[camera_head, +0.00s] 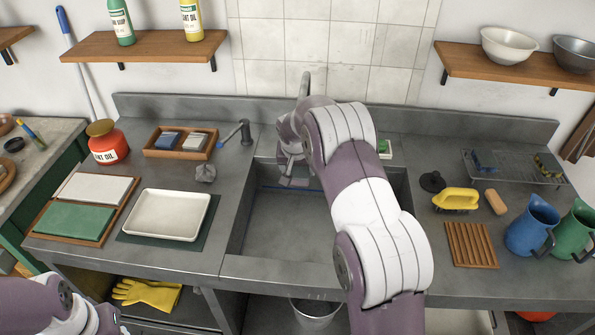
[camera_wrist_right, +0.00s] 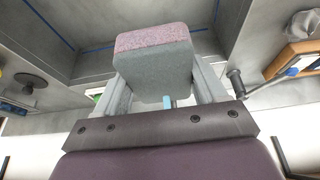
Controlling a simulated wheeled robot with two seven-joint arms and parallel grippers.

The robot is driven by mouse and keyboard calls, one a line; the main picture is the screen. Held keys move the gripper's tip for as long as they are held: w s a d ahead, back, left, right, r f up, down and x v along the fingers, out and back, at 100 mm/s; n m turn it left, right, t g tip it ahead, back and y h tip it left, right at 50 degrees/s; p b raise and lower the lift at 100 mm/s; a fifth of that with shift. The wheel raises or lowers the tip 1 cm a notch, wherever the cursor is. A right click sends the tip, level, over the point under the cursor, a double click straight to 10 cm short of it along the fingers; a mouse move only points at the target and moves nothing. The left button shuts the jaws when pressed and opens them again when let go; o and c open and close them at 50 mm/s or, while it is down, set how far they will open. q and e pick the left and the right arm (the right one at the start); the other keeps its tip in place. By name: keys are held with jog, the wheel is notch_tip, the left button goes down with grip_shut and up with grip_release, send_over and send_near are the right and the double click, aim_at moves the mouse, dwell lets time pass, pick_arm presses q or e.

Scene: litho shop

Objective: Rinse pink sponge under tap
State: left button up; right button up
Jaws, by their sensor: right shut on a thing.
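My right gripper (camera_head: 291,176) is over the back of the grey sink (camera_head: 285,232), near the tap. In the right wrist view it is shut on a block-shaped sponge with a pink face (camera_wrist_right: 155,38) and a grey body (camera_wrist_right: 157,70), held between its two fingers. In the head view I cannot make out the sponge; my right arm and gripper cover that area. The grey tap (camera_head: 305,86) rises behind the sink, its lower part hidden by my arm. I cannot tell whether water runs. My left arm shows at the lower left; its gripper is out of view.
A lever with a blue handle (camera_head: 232,132) stands left of the sink. A white tray (camera_head: 167,215) and a wooden box (camera_head: 181,142) lie on the left counter.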

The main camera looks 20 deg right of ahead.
jog(key=shift+a, duration=0.15)
jog(key=s+d, duration=0.2)
jog(key=s, duration=0.5)
jog(key=shift+s+d+b, duration=0.35)
jog(key=shift+d+b, duration=0.05)
dwell(1.1)
jog(key=s+d+r+p, duration=0.1)
jog(key=s+r+p, duration=0.2)
jog(key=s+r, duration=0.1)
jog(key=shift+s+d, duration=0.35)
dwell(0.5)
